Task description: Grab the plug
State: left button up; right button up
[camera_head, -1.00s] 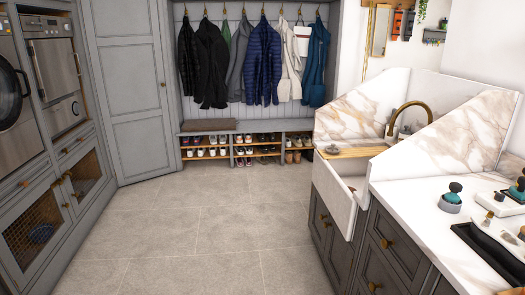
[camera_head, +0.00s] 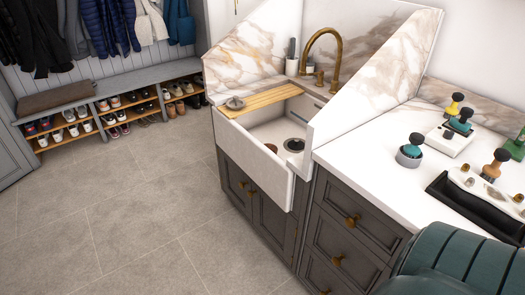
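A small grey round piece with a raised middle, which looks like the plug (camera_head: 235,103), lies on the left end of the wooden board (camera_head: 270,97) across the white sink (camera_head: 247,141). A dark round drain (camera_head: 294,145) shows in the bottom of the basin. Neither of my grippers is in view.
A brass tap (camera_head: 320,48) rises behind the sink. The white counter (camera_head: 360,150) to the right holds a teal-topped brush in a round holder (camera_head: 411,152), a black tray (camera_head: 470,205) and several more brushes. A shoe bench (camera_head: 80,103) stands at the left. The floor (camera_head: 130,210) before the sink is clear.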

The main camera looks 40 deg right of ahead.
aim_at(295, 145)
jog(key=i+z, duration=0.3)
jog(key=i, duration=0.2)
jog(key=i+j+z, duration=0.25)
jog(key=i, duration=0.25)
jog(key=i+l+z, duration=0.1)
jog(key=z, duration=0.3)
jog(key=i+z, duration=0.55)
jog(key=z, duration=0.2)
jog(key=i+j+z, duration=0.1)
jog(key=z, duration=0.3)
jog(key=i, duration=0.1)
